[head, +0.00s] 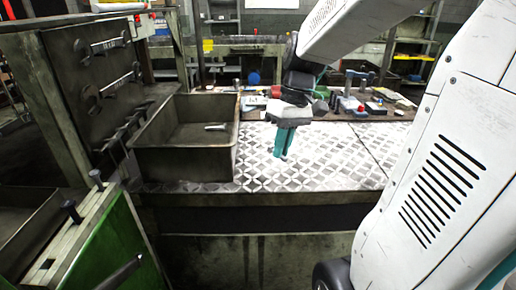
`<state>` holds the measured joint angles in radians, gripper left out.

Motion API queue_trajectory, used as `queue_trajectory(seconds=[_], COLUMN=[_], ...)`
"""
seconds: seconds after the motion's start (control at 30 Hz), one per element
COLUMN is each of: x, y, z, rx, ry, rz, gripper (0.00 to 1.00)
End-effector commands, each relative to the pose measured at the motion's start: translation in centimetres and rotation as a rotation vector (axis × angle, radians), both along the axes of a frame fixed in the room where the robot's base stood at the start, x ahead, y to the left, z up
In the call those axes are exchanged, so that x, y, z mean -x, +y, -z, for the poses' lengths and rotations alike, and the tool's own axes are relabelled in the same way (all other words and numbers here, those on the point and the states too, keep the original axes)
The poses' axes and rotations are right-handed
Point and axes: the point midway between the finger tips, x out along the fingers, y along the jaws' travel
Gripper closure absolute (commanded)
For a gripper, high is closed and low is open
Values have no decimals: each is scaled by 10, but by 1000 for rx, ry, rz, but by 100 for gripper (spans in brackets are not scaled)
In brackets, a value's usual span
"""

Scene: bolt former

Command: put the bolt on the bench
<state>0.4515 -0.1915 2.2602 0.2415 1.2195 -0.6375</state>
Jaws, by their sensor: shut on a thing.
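My gripper (283,156), with teal fingers, points down over the patterned metal top of the bench (340,165). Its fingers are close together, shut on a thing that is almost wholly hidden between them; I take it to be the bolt. The fingertips are low over the bench top, right of the metal bin. I cannot tell whether they or the held thing touch the surface.
An open metal bin (165,162) stands on the bench's left part, with a small bolt-like piece (215,127) inside. Bolts (72,211) stand in the green-sided machine (95,245) at the left. Tools and small parts (350,103) lie at the back. The bench's right front is clear.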

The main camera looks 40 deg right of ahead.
Motion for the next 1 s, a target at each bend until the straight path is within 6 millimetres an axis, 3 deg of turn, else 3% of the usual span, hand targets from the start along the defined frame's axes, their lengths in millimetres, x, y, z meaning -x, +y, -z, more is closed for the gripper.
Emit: queue_trajectory(seconds=[0.1,0.2,0.37,0.47,0.83,1.0], x=[17,24,23,7,-81,-108], y=[2,3,1,-6,-47,-60], z=[26,38,47,50,58,61], rx=[1,0,1,0,1,1], ry=[0,1,1,4,2,2], rz=[286,443,548,554,548,547], gripper=[100,100,100,100,100,100])
